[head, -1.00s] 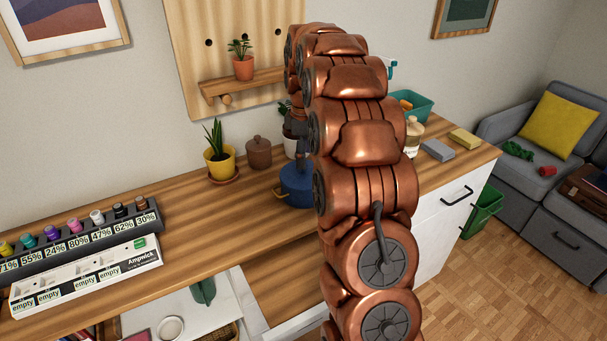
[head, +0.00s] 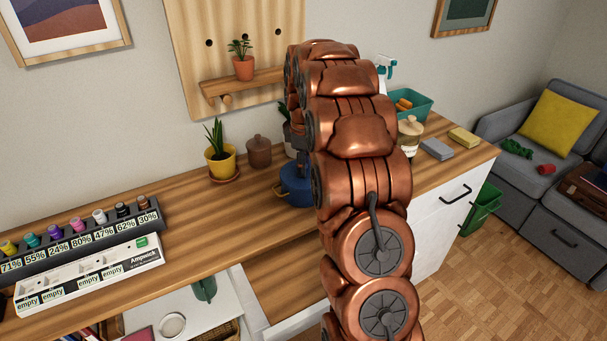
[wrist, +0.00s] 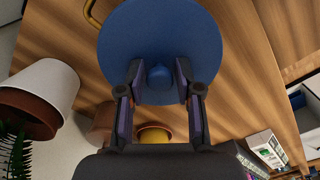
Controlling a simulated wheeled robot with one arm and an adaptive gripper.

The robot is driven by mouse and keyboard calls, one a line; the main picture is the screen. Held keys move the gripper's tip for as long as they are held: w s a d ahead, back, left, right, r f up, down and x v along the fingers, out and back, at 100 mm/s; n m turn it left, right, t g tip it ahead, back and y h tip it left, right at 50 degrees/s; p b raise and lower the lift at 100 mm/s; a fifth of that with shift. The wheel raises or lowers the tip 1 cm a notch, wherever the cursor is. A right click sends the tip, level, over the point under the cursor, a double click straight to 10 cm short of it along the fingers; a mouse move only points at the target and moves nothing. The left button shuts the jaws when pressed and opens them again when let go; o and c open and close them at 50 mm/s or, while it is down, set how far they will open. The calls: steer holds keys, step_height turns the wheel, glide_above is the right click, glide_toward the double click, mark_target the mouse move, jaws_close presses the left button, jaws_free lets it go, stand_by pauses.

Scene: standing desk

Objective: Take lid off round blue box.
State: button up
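The round blue box (head: 293,188) stands on the wooden desk in the head view, partly hidden behind my arm. A yellowish handle shows at its left side. In the wrist view its round blue lid (wrist: 150,35) fills the top middle, with a small blue knob (wrist: 160,77) on it. The lid is on the box. My gripper (wrist: 159,72) is open, with one finger on each side of the knob and a gap visible on both sides. In the head view my gripper (head: 302,166) is directly above the box, mostly hidden by my arm.
Close by stand a brown lidded jar (head: 259,152), a yellow plant pot (head: 221,166) and a white pot (wrist: 42,85). A glass jar (head: 410,140), sponges (head: 437,149) and a teal bin (head: 412,106) are to the right. Desk in front of the box is clear.

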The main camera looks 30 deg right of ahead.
jaws_close()
